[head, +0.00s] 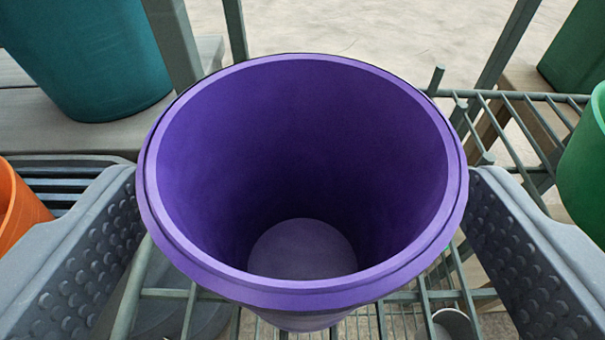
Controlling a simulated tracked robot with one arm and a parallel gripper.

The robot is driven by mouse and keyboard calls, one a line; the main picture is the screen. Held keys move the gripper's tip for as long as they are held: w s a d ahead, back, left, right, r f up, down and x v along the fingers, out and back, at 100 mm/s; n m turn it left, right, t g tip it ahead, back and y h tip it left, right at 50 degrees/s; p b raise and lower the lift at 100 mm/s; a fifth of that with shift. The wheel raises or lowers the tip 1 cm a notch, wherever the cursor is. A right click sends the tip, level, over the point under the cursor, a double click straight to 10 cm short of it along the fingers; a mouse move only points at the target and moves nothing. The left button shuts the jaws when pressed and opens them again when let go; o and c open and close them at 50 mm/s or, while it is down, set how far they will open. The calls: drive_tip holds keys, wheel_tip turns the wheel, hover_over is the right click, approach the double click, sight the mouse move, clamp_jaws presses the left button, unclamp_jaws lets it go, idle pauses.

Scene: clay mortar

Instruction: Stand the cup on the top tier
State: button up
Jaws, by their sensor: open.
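A purple cup (410,265) is upright and empty in the middle of the head view, its mouth facing me. My gripper (305,185) is open, with one grey studded finger on each side of the cup. The fingertips are close to its rim; I cannot tell whether they touch it. Under and around the cup are the grey-green bars of a wire rack tier (545,97). The cup hides its own base, so I cannot see whether it rests on the bars.
A teal pot (85,55) stands on a grey surface at the upper left. An orange pot (18,205) is at the left edge. Green pots show at the right edge (590,150) and upper right (580,50). Rack posts (510,40) rise behind the cup.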

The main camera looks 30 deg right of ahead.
drive_tip(key=shift+x, duration=1.2)
drive_tip(key=c, duration=1.2)
drive_tip(key=shift+r, duration=0.15)
